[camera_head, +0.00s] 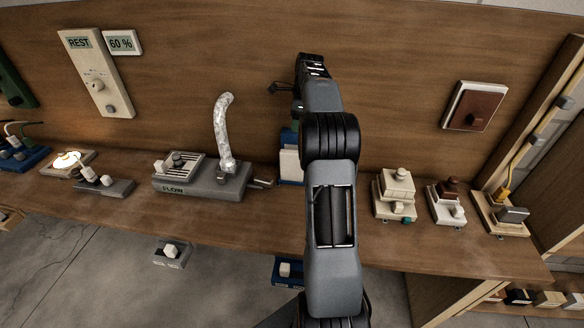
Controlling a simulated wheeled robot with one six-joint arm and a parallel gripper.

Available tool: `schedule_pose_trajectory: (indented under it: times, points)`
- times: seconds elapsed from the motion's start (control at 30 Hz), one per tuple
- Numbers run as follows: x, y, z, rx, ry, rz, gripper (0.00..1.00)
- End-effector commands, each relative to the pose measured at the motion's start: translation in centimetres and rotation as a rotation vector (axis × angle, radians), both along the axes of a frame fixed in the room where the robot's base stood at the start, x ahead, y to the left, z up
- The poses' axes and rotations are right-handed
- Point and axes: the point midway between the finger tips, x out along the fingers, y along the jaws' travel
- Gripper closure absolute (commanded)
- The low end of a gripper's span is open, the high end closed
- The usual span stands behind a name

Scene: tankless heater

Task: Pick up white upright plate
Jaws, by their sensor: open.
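A white upright plate (289,165) stands in a blue holder (290,184) on the wooden shelf, just left of my arm. My arm covers part of the view to its right, so its right edge may be hidden. My gripper (311,68) is at the far end of the arm, above and behind the plate in the picture and in front of the wooden back panel. Its jaws are open and I see nothing held in them. The fingertips are small and partly hidden by the arm, and the gripper appears apart from the plate.
A grey FLOW unit (217,180) with a pale curved pipe (223,125) stands close left of the plate. Cream (395,192) and brown-white (447,200) blocks sit right of my arm. A blue-based block (289,270) is below the shelf's front edge.

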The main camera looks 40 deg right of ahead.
Motion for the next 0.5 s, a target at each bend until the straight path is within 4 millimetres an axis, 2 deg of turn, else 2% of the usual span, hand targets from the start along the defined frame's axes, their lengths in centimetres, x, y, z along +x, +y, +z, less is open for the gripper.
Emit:
schedule_pose_trajectory:
  times: [0.03, 0.23, 0.4, 0.5]
  points:
    - [0.0, 0.1, -1.2, 0.003, 0.005, -0.003, 0.4]
    - [0.4, 0.5, -4.5, 0.002, 0.004, -0.002, 0.4]
    - [0.6, 0.7, -6.3, 0.002, 0.003, -0.002, 0.4]
    - [0.7, 0.7, -6.7, 0.0, 0.0, -0.001, 0.4]
